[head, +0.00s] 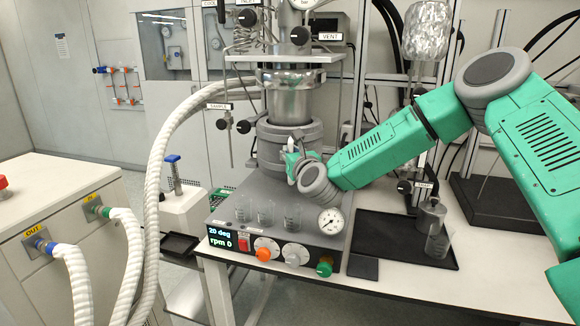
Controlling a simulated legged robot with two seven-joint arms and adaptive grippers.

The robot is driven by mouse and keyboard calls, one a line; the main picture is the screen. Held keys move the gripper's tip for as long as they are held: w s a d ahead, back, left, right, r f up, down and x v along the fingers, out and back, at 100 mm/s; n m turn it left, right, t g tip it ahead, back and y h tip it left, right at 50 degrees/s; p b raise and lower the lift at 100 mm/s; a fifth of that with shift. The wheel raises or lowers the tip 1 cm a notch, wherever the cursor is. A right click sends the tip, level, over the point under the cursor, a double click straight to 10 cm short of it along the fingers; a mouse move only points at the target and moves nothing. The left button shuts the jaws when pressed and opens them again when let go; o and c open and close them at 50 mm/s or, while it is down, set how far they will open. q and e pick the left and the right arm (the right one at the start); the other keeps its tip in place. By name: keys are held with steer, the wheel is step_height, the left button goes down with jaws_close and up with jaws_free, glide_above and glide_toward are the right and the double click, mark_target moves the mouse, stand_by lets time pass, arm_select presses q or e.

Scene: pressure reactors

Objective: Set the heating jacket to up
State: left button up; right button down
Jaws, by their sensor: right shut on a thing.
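The heating jacket (280,140) is a dark grey ringed cylinder on the reactor's base, in the middle of the head view. The steel reactor vessel (290,100) shows above it, its lower end hidden by the jacket. My right gripper (291,158) is at the jacket's front right side, its arm coming in from the right. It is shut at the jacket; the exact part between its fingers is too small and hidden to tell. My left gripper is out of view.
The control base has a display (221,239) reading 20 deg and rpm 0, several knobs and a pressure gauge (331,221). Several glass beakers (266,212) stand on it. A black tray (385,236) with vessels lies right. A thick white hose (158,170) arches left.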

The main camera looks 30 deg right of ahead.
step_height(320, 180, up, 11)
steer(key=shift+d+r, duration=0.1)
stand_by(0.3)
steer(key=c, duration=1.8)
jaws_free()
steer(key=shift+o, duration=1.3)
steer(key=shift+s+f, duration=0.1)
steer(key=shift+f, duration=0.15)
steer(key=v, duration=1.1)
steer(key=shift+s, duration=0.35)
